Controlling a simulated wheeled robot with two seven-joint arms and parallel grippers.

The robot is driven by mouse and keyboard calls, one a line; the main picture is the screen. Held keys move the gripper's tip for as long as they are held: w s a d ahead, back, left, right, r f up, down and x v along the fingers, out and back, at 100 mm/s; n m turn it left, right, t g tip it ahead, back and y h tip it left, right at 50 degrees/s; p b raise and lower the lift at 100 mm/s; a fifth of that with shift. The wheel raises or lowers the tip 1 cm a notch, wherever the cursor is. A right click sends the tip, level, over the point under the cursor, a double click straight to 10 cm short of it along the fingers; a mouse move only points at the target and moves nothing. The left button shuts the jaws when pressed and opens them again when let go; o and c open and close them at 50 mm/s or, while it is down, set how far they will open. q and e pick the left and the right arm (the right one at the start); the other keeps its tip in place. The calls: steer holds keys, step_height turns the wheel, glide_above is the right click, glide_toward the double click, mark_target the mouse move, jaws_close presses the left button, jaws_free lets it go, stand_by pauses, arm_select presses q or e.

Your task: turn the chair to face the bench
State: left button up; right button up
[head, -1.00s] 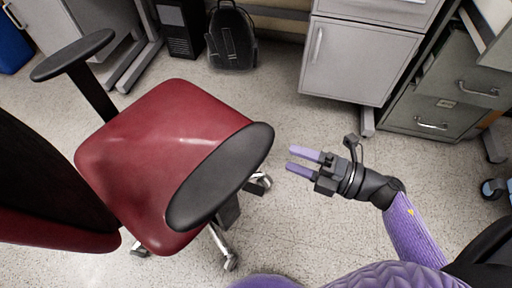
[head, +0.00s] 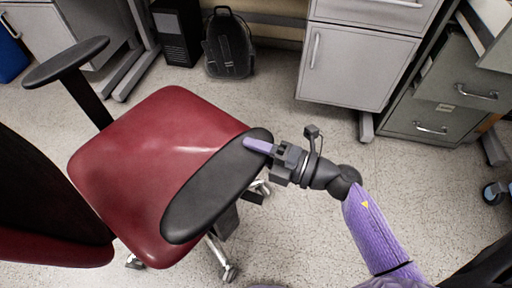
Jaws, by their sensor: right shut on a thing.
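A red office chair (head: 150,150) with black armrests fills the left of the head view. Its dark backrest (head: 45,190) is at the left edge and its seat opens toward the upper right. My right gripper (head: 258,146) is shut on the far end of the near armrest (head: 215,190). One purple finger shows on top of the armrest; the other is hidden by it. The chair's metal legs with casters (head: 228,268) show partly below the seat. My left gripper is not in view.
A grey cabinet (head: 355,70) and a filing cabinet (head: 430,110) stand at the upper right. A black backpack (head: 229,45) and a black computer tower (head: 176,32) stand at the back. A blue bin (head: 10,55) is at the far left. Speckled floor is clear between chair and cabinets.

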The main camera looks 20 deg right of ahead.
jaws_close()
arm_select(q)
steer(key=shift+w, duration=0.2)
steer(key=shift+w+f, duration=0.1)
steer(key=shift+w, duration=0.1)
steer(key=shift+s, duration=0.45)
